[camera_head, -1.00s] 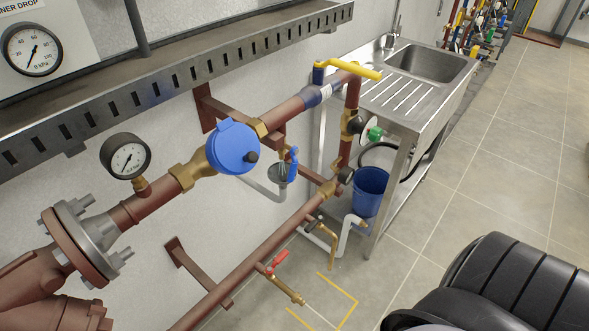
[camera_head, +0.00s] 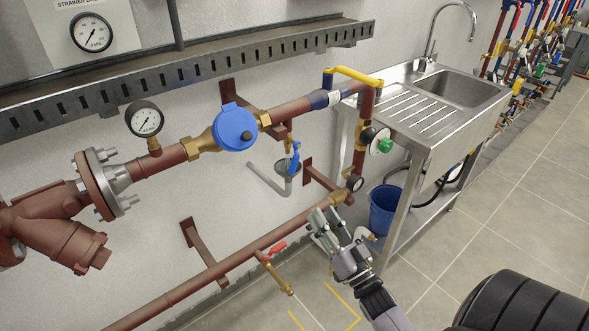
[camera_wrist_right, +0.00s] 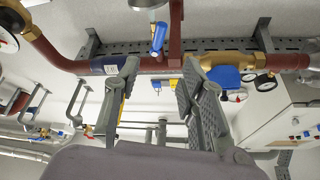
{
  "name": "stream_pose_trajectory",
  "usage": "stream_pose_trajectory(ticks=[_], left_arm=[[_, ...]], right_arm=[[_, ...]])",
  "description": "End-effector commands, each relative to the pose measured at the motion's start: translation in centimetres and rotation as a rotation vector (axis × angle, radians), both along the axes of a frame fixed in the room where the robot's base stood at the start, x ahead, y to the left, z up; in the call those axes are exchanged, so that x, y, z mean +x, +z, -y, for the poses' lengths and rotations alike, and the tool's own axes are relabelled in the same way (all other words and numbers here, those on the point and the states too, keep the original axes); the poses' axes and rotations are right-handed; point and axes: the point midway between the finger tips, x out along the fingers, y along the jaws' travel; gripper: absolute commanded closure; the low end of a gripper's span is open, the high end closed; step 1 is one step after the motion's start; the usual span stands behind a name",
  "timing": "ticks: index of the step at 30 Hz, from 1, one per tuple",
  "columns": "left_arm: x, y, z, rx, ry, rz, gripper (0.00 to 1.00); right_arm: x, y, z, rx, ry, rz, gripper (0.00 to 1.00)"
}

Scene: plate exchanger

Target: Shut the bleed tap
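A small tap with a blue lever (camera_head: 295,159) hangs below the upper red-brown pipe, over a tundish (camera_head: 284,167). Its lever points roughly downward. It also shows in the right wrist view (camera_wrist_right: 158,40), which looks upside down. A red-handled tap (camera_head: 277,249) sits on a branch of the lower pipe. No label marks either as the bleed tap. My right gripper (camera_head: 324,214) is in front of the lower pipe, below and right of the blue lever and apart from it. Its fingers stand apart and empty in the right wrist view (camera_wrist_right: 160,68). My left gripper is out of view.
A blue meter lid (camera_head: 235,127) and a gauge (camera_head: 144,118) are left. A steel sink (camera_head: 447,88) and blue bucket (camera_head: 383,209) bound the right side. Floor beyond is open.

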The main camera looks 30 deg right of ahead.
Motion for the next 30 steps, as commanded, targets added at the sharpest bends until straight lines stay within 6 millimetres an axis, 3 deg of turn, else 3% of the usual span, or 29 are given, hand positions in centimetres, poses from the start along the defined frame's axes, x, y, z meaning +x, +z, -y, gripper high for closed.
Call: stream_pose_trajectory(ticks=[6,18,24,30], left_arm=[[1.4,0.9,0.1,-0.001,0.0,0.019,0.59],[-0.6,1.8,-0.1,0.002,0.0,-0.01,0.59],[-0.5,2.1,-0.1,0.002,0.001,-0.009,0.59],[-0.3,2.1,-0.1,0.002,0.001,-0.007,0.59]], right_arm=[[4.0,1.8,0.2,-0.002,0.0,0.001,0.62],[12.0,4.7,0.7,-0.002,-0.001,-0.002,0.62],[14.5,5.5,0.9,0.0,-0.001,-0.004,0.62],[15.3,5.8,0.9,-0.002,-0.001,-0.005,0.62]])
